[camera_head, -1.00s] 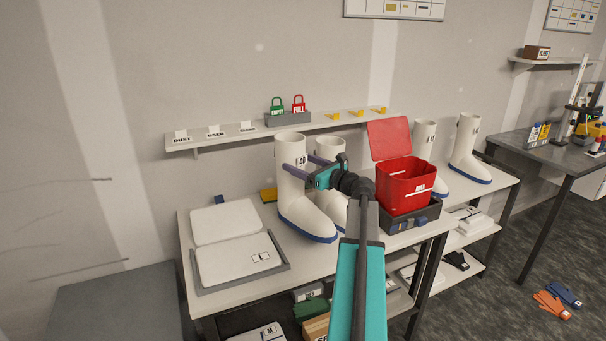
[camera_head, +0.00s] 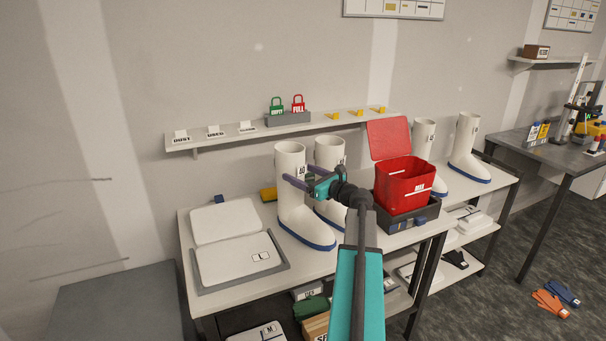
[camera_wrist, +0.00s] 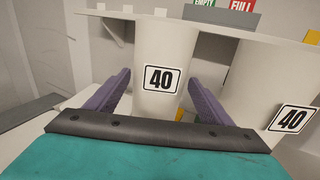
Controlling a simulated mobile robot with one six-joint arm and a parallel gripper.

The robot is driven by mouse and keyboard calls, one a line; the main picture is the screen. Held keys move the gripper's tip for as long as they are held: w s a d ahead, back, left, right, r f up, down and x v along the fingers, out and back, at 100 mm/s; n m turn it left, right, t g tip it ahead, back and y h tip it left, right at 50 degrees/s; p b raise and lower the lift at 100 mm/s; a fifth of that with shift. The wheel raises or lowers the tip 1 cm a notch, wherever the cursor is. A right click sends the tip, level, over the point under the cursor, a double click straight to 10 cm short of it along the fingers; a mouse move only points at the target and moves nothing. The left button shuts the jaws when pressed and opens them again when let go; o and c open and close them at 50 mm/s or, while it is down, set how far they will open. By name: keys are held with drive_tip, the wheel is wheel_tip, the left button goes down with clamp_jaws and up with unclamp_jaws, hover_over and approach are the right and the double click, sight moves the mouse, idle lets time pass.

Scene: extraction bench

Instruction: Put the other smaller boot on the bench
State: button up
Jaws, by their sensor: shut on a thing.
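A white boot (camera_head: 291,205) with a blue sole and a "40" label stands upright near the middle of the left bench (camera_head: 222,299). My gripper (camera_head: 298,173) is shut on its shaft, with one purple finger on each side. The wrist view shows the boot (camera_wrist: 157,105) and its label between the fingers (camera_wrist: 157,76). Its sole appears at the bench top, though I cannot tell whether it fully touches. A second "40" boot (camera_head: 330,152) stands close behind it to the right, partly hidden by my gripper. Two more white boots (camera_head: 424,135) (camera_head: 466,140) stand farther right.
A red open-lidded box (camera_head: 405,180) sits in a dark tray right of my gripper. A grey tray with white pads (camera_head: 235,262) lies at the left. A wall shelf (camera_head: 350,122) with small tags and padlocks runs behind.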

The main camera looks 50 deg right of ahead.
drive_tip(key=o, duration=2.1)
drive_tip(key=shift+r, duration=0.15)
drive_tip(key=shift+s, duration=0.65)
drive_tip(key=s+b, duration=0.2)
drive_tip(key=s, duration=0.8)
drive_tip(key=shift+s+b, duration=0.35)
drive_tip(key=shift+s, duration=0.05)
drive_tip(key=shift+w, duration=0.1)
